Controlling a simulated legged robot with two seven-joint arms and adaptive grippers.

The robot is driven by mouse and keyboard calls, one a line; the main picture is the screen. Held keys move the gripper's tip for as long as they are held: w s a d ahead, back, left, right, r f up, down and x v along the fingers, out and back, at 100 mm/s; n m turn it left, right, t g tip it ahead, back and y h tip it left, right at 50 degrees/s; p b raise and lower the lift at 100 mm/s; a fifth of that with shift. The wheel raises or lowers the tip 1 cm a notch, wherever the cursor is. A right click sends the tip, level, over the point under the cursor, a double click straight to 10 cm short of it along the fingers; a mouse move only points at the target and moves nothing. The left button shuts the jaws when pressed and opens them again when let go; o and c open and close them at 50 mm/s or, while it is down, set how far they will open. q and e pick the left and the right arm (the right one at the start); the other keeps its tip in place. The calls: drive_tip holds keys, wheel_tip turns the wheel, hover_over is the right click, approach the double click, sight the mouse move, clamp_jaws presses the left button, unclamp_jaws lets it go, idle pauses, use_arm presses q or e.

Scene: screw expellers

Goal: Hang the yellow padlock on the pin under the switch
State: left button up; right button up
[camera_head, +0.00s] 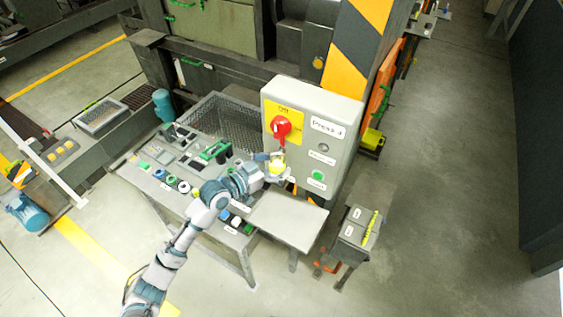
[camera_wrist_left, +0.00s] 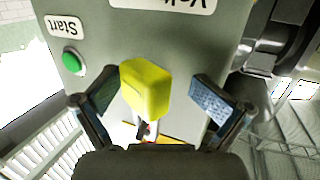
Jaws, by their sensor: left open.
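The yellow padlock (camera_wrist_left: 147,88) is between the two spread fingers of my left gripper (camera_wrist_left: 158,95) in the left wrist view, with a visible gap on each side. Its body lies against the grey panel in that picture, and its metal shackle points toward a small dark and red part; the pin itself is mostly hidden. In the head view the padlock (camera_head: 277,168) shows just below the red switch (camera_head: 281,127) on its yellow plate. My left gripper (camera_head: 270,170) is open there, close to the panel front. My right gripper is not in view.
The grey control box (camera_head: 335,130) also carries labels and a green start button (camera_head: 318,175). A table (camera_head: 140,180) with several switches and parts stands to the left. A bare grey shelf (camera_head: 288,220) is below the box. Open floor lies to the right.

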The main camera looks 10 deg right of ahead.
sight(272, 169)
use_arm(q)
drive_tip(key=d, duration=0.2)
drive_tip(key=shift+s+d, duration=0.2)
drive_tip(key=shift+d, duration=0.1)
drive_tip(key=shift+o, duration=0.7)
drive_tip(key=shift+s+a+r, duration=0.1)
drive_tip(key=shift+a, duration=0.55)
drive_tip(key=shift+p+v, duration=0.3)
drive_tip(key=shift+v, duration=0.75)
drive_tip(key=shift+s+a, duration=0.15)
drive_tip(key=shift+a, duration=0.3)
drive_tip(key=shift+s+a+r+p, duration=0.15)
drive_tip(key=shift+s+a+p, duration=0.15)
drive_tip(key=shift+s+a, duration=0.6)
drive_tip(key=shift+a, duration=0.3)
drive_tip(key=shift+v, duration=1.8)
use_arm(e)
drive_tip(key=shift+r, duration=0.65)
